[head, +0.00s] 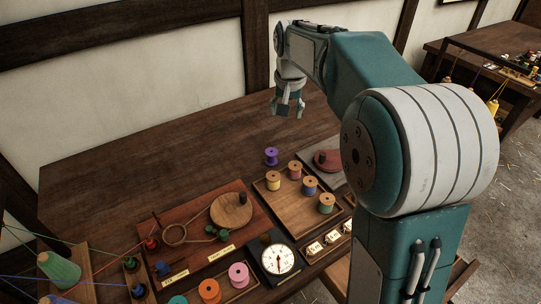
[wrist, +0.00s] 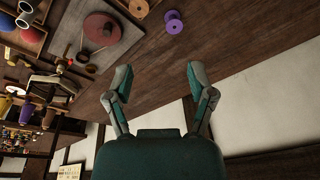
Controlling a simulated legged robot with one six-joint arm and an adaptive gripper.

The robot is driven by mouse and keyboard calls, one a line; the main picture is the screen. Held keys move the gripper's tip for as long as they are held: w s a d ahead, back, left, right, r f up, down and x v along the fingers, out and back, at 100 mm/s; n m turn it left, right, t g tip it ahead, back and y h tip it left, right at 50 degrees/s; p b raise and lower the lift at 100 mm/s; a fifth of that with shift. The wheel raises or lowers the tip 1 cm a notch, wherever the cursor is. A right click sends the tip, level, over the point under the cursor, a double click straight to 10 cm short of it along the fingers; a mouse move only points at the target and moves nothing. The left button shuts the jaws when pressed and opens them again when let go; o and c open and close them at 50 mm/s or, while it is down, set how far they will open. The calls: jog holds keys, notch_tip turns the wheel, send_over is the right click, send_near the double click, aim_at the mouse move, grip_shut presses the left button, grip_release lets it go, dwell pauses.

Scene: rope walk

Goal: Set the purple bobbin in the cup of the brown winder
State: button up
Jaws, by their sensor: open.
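The purple bobbin (head: 271,156) stands on the bare dark wood table behind the tray of spools in the head view. In the wrist view the purple bobbin (wrist: 173,21) is near the top edge, beyond my fingertips. My gripper (head: 288,110) hangs above the table, well above and apart from the bobbin. In the wrist view its two fingers (wrist: 158,74) are spread apart with nothing between them. A brown board (head: 200,214) bears a round tan disc (head: 232,212) with a dark post and a thin ring (head: 174,235); which part is the winder's cup I cannot tell.
A wooden tray (head: 286,206) holds several colored spools. A grey board with a red disc (head: 328,158) lies right of the bobbin. A white-faced dial (head: 278,258) and more spools are at the front. The table's back left is clear, with a wall (head: 130,90) behind.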

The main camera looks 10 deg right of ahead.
jog(key=w+f+m+g, duration=0.1)
jog(key=w+f, duration=0.7)
jog(key=w, duration=0.1)
jog(key=m+g, duration=0.1)
send_over(271, 152)
jog(key=f, duration=0.9)
jog(key=shift+w+d+f, duration=0.15)
jog(key=shift+w+f, duration=0.2)
notch_tip(271, 152, down, 5)
jog(key=shift+f, duration=0.2)
jog(key=f, duration=0.5)
jog(key=shift+s+f, duration=0.3)
jog(key=shift+s, duration=0.05)
jog(key=c, duration=0.7)
jog(key=shift+r, duration=0.55)
jog(key=shift+c, duration=0.7)
notch_tip(271, 152, up, 2)
jog(key=shift+r, duration=0.15)
grip_shut()
jog(key=s+r, duration=0.9)
jog(key=s, duration=0.5)
jog(key=shift+r, duration=0.35)
